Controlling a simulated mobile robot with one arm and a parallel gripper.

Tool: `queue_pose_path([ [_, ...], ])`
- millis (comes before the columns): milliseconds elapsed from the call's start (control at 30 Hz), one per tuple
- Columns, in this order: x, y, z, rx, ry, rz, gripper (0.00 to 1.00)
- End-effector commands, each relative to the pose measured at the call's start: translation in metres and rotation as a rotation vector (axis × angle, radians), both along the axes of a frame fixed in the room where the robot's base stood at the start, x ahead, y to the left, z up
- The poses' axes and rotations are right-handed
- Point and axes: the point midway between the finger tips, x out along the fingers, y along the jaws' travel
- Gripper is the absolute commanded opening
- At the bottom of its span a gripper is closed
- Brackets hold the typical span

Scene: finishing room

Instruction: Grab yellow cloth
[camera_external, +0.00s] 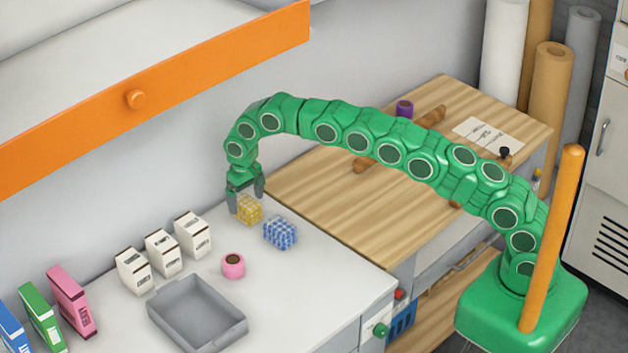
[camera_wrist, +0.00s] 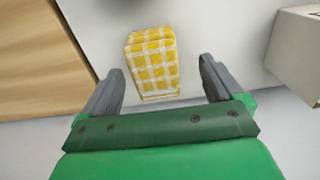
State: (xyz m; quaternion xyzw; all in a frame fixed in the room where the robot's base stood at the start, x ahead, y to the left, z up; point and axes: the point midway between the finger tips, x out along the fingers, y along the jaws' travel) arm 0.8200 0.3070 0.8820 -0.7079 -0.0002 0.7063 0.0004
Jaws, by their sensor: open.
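The yellow cloth (camera_external: 250,210) is a folded, yellow-and-white checked bundle on the white worktop, near its back edge. In the wrist view the yellow cloth (camera_wrist: 153,60) lies ahead of my gripper, roughly midway between the lines of the two fingers. My gripper (camera_external: 246,198) points down above and at the cloth's back side, fingers spread. In the wrist view my gripper (camera_wrist: 160,82) is open and nothing is held in it. I cannot tell exactly how far the fingertips are above the worktop.
A blue checked cloth (camera_external: 280,233) lies close to the right of the yellow one. White boxes (camera_external: 193,235), a pink roll (camera_external: 233,266) and a grey tray (camera_external: 196,315) stand nearer the front. A wooden bench top (camera_external: 330,205) adjoins on the right. An orange-fronted shelf (camera_external: 210,70) hangs upper left.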

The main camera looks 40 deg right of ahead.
Motion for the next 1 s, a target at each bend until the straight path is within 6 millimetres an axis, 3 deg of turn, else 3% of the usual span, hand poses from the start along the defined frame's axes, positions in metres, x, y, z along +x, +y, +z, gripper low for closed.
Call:
queue_pose_path([
  [400, -0.001, -0.007, -0.047, -0.001, 0.003, 0.0, 0.94],
  [667, -0.001, -0.007, -0.049, -0.001, 0.002, 0.0, 0.92],
  [1000, -0.001, -0.007, -0.049, -0.001, 0.002, 0.0, 0.4],
])
